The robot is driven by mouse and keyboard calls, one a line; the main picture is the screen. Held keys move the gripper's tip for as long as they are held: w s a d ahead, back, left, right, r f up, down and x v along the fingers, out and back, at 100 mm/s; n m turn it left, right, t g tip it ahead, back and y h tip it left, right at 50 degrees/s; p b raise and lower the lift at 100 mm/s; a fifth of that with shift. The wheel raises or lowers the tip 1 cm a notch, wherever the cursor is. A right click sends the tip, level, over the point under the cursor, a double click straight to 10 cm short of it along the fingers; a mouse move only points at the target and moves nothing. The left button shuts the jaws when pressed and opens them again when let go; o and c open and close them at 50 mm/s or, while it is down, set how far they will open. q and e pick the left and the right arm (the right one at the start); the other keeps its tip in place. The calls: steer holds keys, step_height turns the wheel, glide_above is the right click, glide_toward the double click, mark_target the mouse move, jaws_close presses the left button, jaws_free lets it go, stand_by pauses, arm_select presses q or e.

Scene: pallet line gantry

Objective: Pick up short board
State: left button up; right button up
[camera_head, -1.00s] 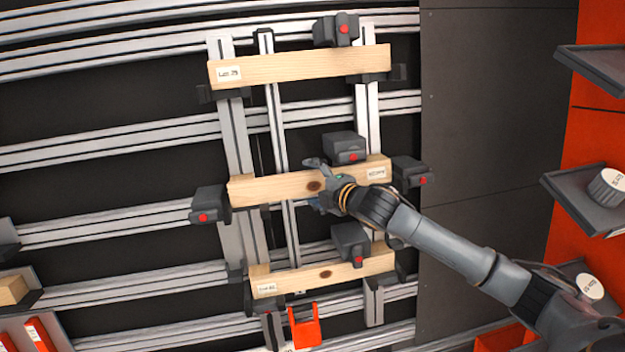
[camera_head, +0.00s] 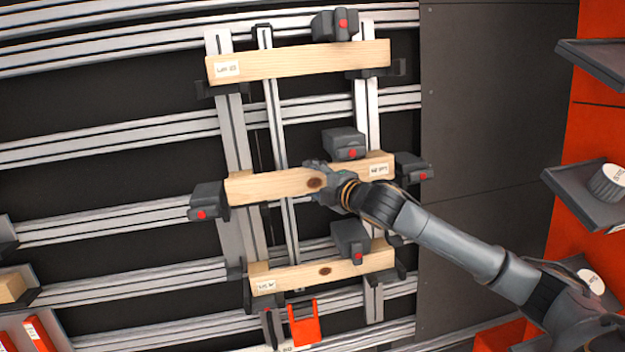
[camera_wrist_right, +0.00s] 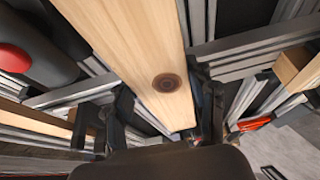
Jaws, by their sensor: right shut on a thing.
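Three pale wooden boards lie across the upright rails in the head view. My right gripper (camera_head: 324,182) is shut on the middle board (camera_head: 262,187), near its dark knot and right of its centre. In the right wrist view the same board (camera_wrist_right: 130,40) runs between my two fingers, its knot close to them. The bottom board (camera_head: 300,278) looks the shortest of the three; the top board (camera_head: 300,63) looks the longest. My left gripper is not in view.
Dark clamps with red buttons sit around the boards: one left of the middle board (camera_head: 207,203), one above it (camera_head: 344,144), one at its right end (camera_head: 411,168), and one above the bottom board (camera_head: 351,240). A red bracket (camera_head: 304,325) hangs below. Grey shelves (camera_head: 585,205) stand right.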

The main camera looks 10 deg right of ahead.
steer(key=s+r+p, duration=0.3)
steer(key=s+r, duration=0.2)
steer(key=s, duration=0.4)
steer(key=s+r+p, duration=0.4)
steer(key=s+r, duration=0.1)
steer(key=s, duration=0.5)
steer(key=shift+s+r, duration=0.2)
steer(key=shift+s, duration=0.05)
stand_by(0.6)
steer(key=shift+w+f, duration=0.1)
